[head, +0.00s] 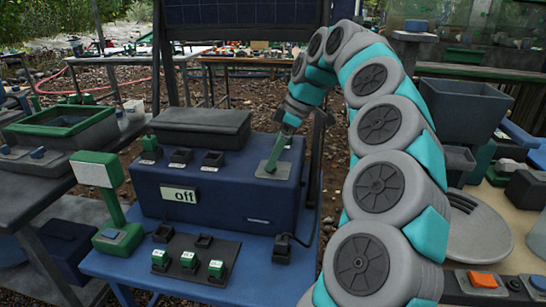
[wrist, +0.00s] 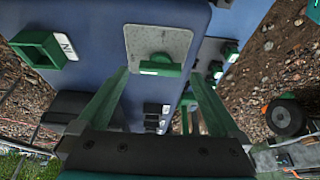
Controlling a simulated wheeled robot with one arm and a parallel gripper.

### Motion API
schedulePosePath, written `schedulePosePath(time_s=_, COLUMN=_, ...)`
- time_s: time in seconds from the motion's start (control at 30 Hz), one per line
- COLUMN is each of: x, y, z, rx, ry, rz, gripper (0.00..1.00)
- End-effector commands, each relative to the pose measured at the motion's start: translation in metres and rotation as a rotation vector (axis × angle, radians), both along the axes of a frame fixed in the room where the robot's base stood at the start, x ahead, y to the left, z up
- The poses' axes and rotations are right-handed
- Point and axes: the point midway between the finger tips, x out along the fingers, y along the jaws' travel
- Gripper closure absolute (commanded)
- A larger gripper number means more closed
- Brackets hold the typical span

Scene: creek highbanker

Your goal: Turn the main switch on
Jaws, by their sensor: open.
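The blue power box (head: 215,190) stands on a blue table and its display (head: 180,195) reads "off". A grey switch plate (head: 265,167) lies on the box's top right; in the wrist view the plate (wrist: 158,38) carries a green switch lever (wrist: 160,68). My gripper (head: 283,140) is over the plate in the head view, where its green finger and the lever are hard to tell apart. In the wrist view my gripper (wrist: 160,80) is open, with one green finger on each side of the lever. Contact with the lever cannot be told.
Several small dark sockets (head: 180,157) line the box's top left. A dark case (head: 201,126) stands behind them. A panel with green plugs (head: 189,261) lies in front of the box. A green-and-white stand (head: 97,172) is at left. A dark post (head: 317,150) rises close behind my gripper.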

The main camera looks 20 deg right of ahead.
Motion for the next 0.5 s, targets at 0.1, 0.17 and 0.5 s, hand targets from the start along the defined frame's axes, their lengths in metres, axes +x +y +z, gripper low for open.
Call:
schedulePosePath(time_s=0.1, x=0.002, y=0.003, z=-0.009, rx=0.001, ry=0.001, rz=0.000, gripper=0.00)
schedulePosePath(time_s=0.17, x=0.002, y=0.005, z=-0.012, rx=0.001, ry=0.001, rz=0.002, gripper=0.00)
schedulePosePath(time_s=0.5, x=0.004, y=0.006, z=-0.017, rx=0.000, ry=-0.002, rz=0.001, gripper=0.00)
